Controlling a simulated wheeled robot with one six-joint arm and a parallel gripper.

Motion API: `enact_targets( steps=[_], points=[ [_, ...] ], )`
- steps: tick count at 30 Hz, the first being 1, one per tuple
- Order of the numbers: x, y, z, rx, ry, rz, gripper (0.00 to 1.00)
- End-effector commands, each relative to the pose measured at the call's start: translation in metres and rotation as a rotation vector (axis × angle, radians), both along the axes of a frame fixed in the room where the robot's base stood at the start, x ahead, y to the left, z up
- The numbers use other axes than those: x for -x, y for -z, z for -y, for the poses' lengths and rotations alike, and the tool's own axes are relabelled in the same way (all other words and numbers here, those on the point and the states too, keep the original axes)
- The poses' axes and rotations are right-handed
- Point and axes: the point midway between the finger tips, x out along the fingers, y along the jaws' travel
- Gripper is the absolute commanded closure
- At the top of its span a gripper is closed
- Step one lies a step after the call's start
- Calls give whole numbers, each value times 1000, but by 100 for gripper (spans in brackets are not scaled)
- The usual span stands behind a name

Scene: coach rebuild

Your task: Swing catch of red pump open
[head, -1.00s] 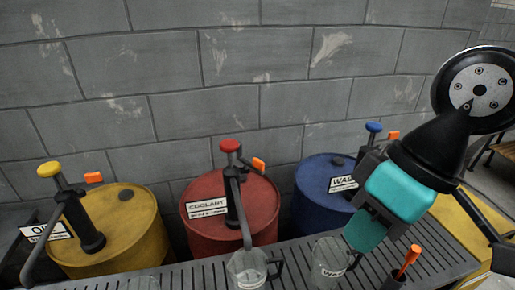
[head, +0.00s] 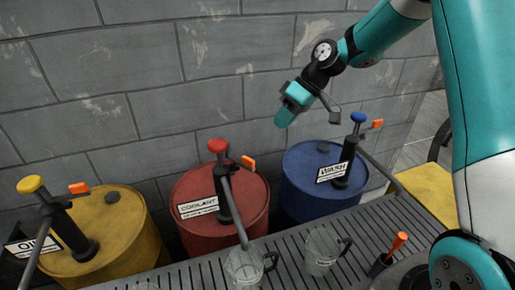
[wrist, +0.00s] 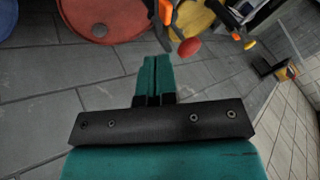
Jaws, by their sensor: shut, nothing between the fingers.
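The red pump (head: 226,195) stands on the red coolant drum (head: 255,215), with a red knob (head: 218,145) on top. Its orange catch (head: 248,162) sticks out to the right just below the knob. In the wrist view the red knob (wrist: 189,47) and an orange catch (wrist: 165,12) show just beyond my fingertips (wrist: 157,60). My gripper (head: 282,122) is shut and empty, teal-fingered, pointing down and left. In the head view it is above and to the right of the catch, apart from it.
The blue wash drum (head: 300,185) with its pump stands right, the yellow oil drum (head: 120,225) left. Clear jugs (head: 322,250) stand on the slatted bench (head: 375,220) in front. A grey block wall (head: 160,60) rises close behind. An orange-handled tool (head: 398,242) stands at right.

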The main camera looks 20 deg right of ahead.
Motion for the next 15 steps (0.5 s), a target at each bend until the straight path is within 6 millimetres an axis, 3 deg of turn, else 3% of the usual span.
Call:
enact_targets(
  steps=[3, 6, 15],
  points=[
    [-18, 17, 24, -26, 5, 15, 100],
    [-24, 24, 30, -37, 1, 24, 100],
    [-27, 59, 4, -39, -3, 20, 100]
  ],
)
